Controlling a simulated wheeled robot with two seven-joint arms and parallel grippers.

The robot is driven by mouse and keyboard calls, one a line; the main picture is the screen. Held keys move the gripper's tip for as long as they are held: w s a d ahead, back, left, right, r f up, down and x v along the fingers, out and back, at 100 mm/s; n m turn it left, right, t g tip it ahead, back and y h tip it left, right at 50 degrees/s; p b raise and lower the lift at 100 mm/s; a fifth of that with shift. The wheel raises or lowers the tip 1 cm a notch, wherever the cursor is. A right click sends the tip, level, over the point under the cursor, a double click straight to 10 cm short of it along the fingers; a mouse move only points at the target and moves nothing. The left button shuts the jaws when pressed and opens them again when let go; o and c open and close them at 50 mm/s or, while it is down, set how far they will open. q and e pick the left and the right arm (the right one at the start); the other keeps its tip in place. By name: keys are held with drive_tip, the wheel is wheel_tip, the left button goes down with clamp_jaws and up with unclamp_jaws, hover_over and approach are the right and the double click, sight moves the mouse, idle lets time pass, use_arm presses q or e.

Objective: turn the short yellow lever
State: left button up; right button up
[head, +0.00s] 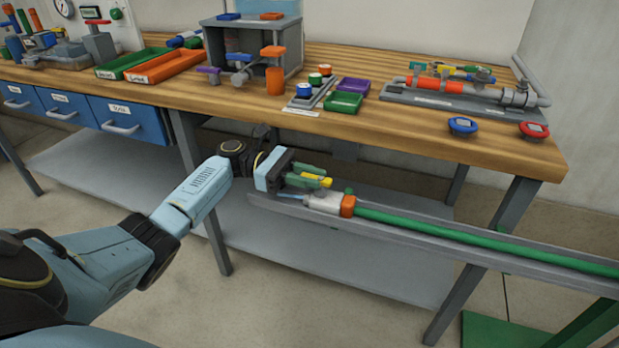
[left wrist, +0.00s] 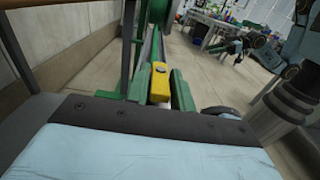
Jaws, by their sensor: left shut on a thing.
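The short yellow lever (head: 326,182) sits on a white and orange valve fitting (head: 330,204) at the left end of a green pipe. My left gripper (head: 316,178) has come in from the left with its green fingers around the lever, shut on it. In the left wrist view the yellow lever (left wrist: 160,82) stands between the two green fingers, its rounded top showing a dark spot. The fingers hide part of the lever's sides. My right arm's end (left wrist: 236,46) appears small at the upper right of the left wrist view; its jaws are too small to read.
The green pipe (head: 470,241) lies in a grey channel running to the right, in front of the wooden bench (head: 420,135). A pipe assembly (head: 455,98), trays and colored knobs stand on the bench. A grey lower shelf (head: 310,256) is below.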

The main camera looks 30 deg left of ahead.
use_arm(q)
drive_tip(key=o, duration=0.9)
drive_tip(key=shift+c, duration=0.2)
drive_tip(key=v, duration=0.5)
drive_tip(key=shift+a+r, duration=0.1)
drive_tip(key=v, duration=0.3)
drive_tip(key=shift+a, duration=0.15)
drive_tip(key=b+v, duration=0.1)
drive_tip(key=v, duration=0.3)
drive_tip(key=shift+s+a, duration=0.1)
drive_tip(key=shift+a, duration=0.3)
use_arm(e)
drive_tip(key=shift+w+a+r+t+y, duration=0.15)
drive_tip(key=shift+w+a+r+t, duration=0.15)
drive_tip(key=shift+r+t, duration=0.35)
drive_tip(key=shift+w+a+r+t+y, duration=0.2)
drive_tip(key=shift+w+r+t, duration=0.2)
drive_tip(key=shift+r, duration=0.4)
drive_tip(key=shift+w+a+r+t+y, duration=0.15)
drive_tip(key=shift+w+a+r+t, duration=0.1)
drive_tip(key=shift+r+t, duration=0.4)
